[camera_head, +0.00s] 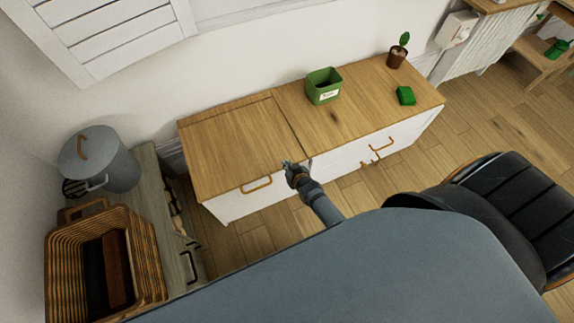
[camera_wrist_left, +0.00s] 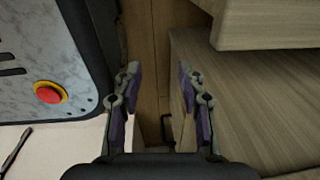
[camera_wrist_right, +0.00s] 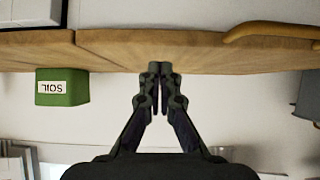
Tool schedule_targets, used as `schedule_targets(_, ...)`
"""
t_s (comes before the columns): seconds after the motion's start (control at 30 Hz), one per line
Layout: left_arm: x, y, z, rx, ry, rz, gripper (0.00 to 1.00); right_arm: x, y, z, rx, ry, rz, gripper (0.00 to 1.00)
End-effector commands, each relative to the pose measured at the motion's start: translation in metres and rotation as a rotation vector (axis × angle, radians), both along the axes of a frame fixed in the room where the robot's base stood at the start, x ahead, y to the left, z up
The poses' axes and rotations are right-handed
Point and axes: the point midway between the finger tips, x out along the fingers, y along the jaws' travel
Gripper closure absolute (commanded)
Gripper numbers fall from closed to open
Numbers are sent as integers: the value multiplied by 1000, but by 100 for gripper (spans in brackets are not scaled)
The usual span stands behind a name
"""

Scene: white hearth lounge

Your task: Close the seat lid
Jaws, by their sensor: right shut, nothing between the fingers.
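The wooden seat lid (camera_head: 235,145) is the left section of the long white bench's top. It lies flat or nearly flat, with a dark seam along its right side; I cannot tell whether a small gap is left. My right gripper (camera_head: 286,164) is shut and empty at the lid's front right corner. In the right wrist view, its fingertips (camera_wrist_right: 160,67) overlap the wooden top's edge; contact is unclear. My left gripper (camera_wrist_left: 160,75) is open and empty, outside the head view.
On the bench's right section stand a green soil box (camera_head: 323,86), a green block (camera_head: 405,96) and a potted plant (camera_head: 397,52). A wicker basket (camera_head: 148,262) and grey bin (camera_head: 98,160) are at left. A black chair (camera_head: 520,195) is at right.

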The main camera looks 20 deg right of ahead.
Motion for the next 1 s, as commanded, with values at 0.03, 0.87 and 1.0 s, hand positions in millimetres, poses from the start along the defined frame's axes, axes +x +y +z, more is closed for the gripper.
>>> schedule_targets(0.03,1,0,24,0,-1,0,60,6,-2,29,-1,-15,1,100)
schedule_targets(0.87,0,3,24,3,0,-1,60,-88,-1,43,-1,-24,1,100)
schedule_targets(1.0,0,3,32,3,0,-1,60,-100,-3,30,-6,29,5,100)
